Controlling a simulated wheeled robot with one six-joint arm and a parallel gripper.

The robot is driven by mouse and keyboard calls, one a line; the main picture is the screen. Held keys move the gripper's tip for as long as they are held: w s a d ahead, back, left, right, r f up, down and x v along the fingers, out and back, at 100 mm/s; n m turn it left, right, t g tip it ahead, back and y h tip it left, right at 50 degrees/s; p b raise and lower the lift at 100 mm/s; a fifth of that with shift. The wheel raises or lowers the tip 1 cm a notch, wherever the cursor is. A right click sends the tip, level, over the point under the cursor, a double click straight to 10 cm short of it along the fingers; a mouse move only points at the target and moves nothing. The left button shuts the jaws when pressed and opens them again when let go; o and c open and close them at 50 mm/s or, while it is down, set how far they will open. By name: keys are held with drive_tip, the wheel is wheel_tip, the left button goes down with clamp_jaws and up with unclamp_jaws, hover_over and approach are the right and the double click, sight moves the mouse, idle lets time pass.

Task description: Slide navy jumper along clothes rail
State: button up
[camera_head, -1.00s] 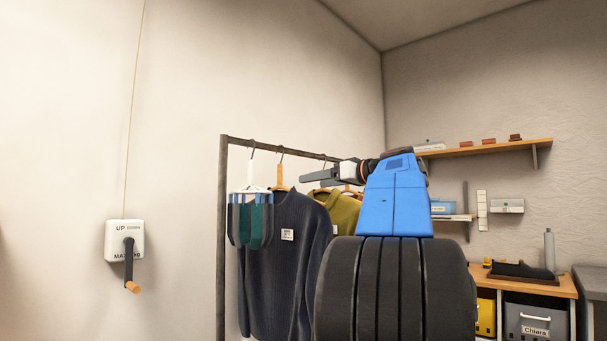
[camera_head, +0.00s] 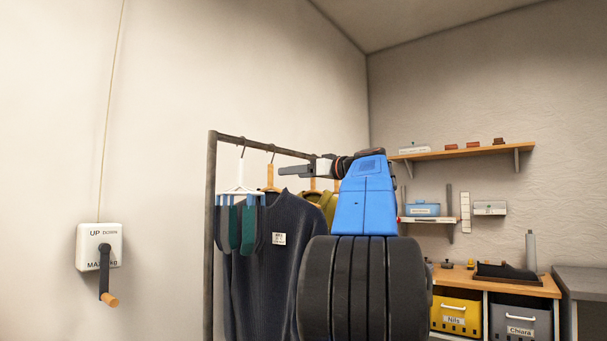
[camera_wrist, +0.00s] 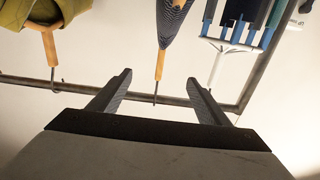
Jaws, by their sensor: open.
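The navy jumper (camera_head: 277,265) hangs on a wooden hanger (camera_head: 271,178) from the dark clothes rail (camera_head: 262,147), between a white peg hanger and an olive garment. My gripper (camera_head: 284,171) is level with the upper part of the hangers, just below the rail and close to the jumper's hanger. In the wrist view, which is upside down, my open gripper (camera_wrist: 156,80) has the wooden hanger (camera_wrist: 159,66) between the lines of its two fingertips. The rail (camera_wrist: 176,100) passes behind the fingers. The navy jumper's shoulder (camera_wrist: 172,22) shows at the top. Nothing is gripped.
The white peg hanger (camera_head: 241,191) with grey and green socks hangs at the rail's left end. The olive garment (camera_head: 325,203) hangs to the right, partly behind my arm. A crank box (camera_head: 99,246) is on the left wall. Shelves and bins stand at the right.

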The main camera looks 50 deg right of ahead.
sight(273, 175)
drive_tip(key=shift+w+a, duration=0.15)
drive_tip(key=shift+w, duration=1.9)
drive_tip(key=shift+w+a, duration=0.2)
drive_tip(key=shift+w, duration=1.8)
drive_tip(key=shift+w+a, duration=0.15)
drive_tip(key=shift+w, duration=1.9)
drive_tip(key=shift+c, duration=0.6)
clamp_jaws()
